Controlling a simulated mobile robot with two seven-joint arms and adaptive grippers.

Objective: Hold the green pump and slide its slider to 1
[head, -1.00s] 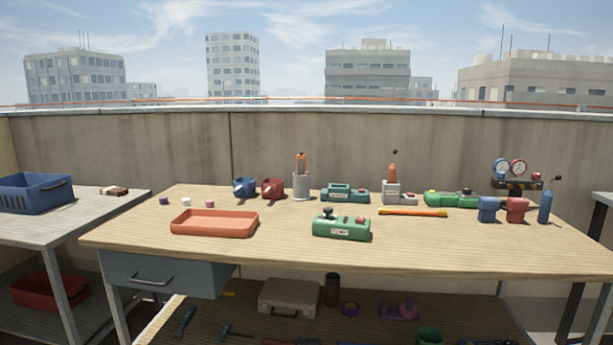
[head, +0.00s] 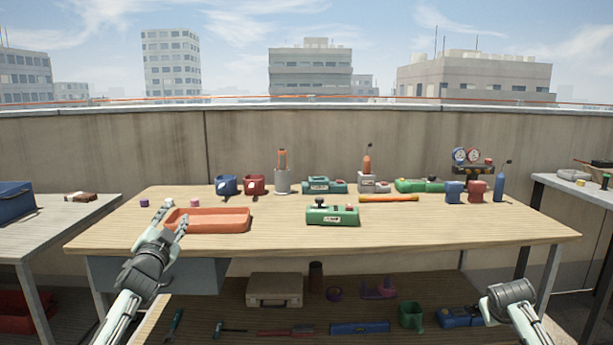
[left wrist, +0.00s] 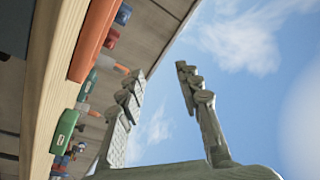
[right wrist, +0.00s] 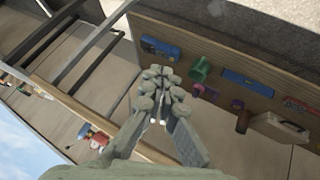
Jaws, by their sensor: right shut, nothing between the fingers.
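The green pump (head: 332,214) is a low green box with a pale label, standing at the front middle of the workbench. A dark knob shows on its top at the left; the slider's marks are too small to read. It also shows in the left wrist view (left wrist: 64,130). My left gripper (head: 172,220) is open and empty, at the left end of the orange tray and well left of the pump; its spread fingers show in the left wrist view (left wrist: 158,85). My right gripper (right wrist: 158,98) is shut and empty, low at the bench's front right, apart from the pump.
The orange tray (head: 208,220) lies left of the pump. Behind stand a teal device (head: 324,186), another green device (head: 418,186), an orange-yellow tool (head: 388,198), and blue and red blocks. The bench (head: 430,235) is clear right of the pump. A shelf below holds several items.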

